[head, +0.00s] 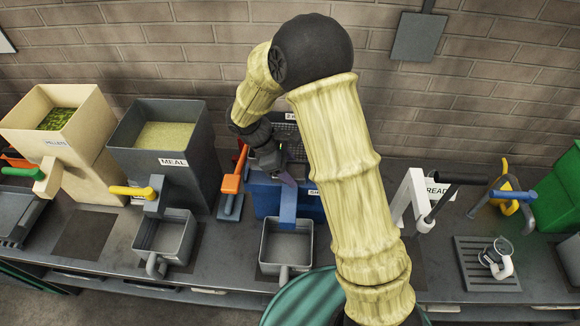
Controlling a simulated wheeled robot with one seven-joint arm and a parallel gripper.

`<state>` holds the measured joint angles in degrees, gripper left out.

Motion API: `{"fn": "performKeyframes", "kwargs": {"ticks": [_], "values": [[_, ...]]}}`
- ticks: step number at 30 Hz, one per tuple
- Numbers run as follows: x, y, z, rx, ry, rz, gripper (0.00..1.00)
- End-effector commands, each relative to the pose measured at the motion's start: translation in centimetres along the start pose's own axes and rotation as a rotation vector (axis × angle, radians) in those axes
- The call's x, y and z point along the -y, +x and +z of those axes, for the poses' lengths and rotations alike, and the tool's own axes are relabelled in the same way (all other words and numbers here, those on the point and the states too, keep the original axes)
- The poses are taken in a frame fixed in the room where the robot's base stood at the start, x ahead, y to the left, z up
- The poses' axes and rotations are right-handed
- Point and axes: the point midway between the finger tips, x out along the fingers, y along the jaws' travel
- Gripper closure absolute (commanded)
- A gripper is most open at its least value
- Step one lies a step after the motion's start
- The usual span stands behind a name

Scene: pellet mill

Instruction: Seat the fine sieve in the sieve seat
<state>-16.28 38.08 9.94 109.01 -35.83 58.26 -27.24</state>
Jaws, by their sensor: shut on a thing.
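The blue machine (264,198) with a partly hidden label starting with S stands on the bench behind my arm. A dark mesh panel, which looks like the fine sieve (289,131), shows above it beside my wrist, with a small, partly hidden label at its top. My gripper (284,168) points down at the machine's top and is shut, apparently on the sieve. The grip itself is too small to see clearly. The sieve seat is hidden by my gripper and arm, so I cannot tell whether the sieve touches it.
A grey bin (286,226) stands under the machine's blue chute. An orange-handled lever (231,184) stands close to its left. The meal hopper (172,113) and pellets hopper (86,105) are further left. A white stand (412,192) and a drain rack (470,278) with a cup are right.

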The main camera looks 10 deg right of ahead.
Motion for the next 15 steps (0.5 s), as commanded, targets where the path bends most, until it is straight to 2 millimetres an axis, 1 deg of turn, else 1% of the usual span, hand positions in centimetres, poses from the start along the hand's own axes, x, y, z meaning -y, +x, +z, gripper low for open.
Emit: {"fn": "performKeyframes", "kwargs": {"ticks": [1,9,15], "values": [[-0.03,0.35,-0.2,0.0,0.001,0.001,1.0],[-0.05,0.11,-0.09,-0.001,0.001,0.002,1.0],[-0.03,0.44,-0.28,-0.001,0.001,0.002,1.0]]}}
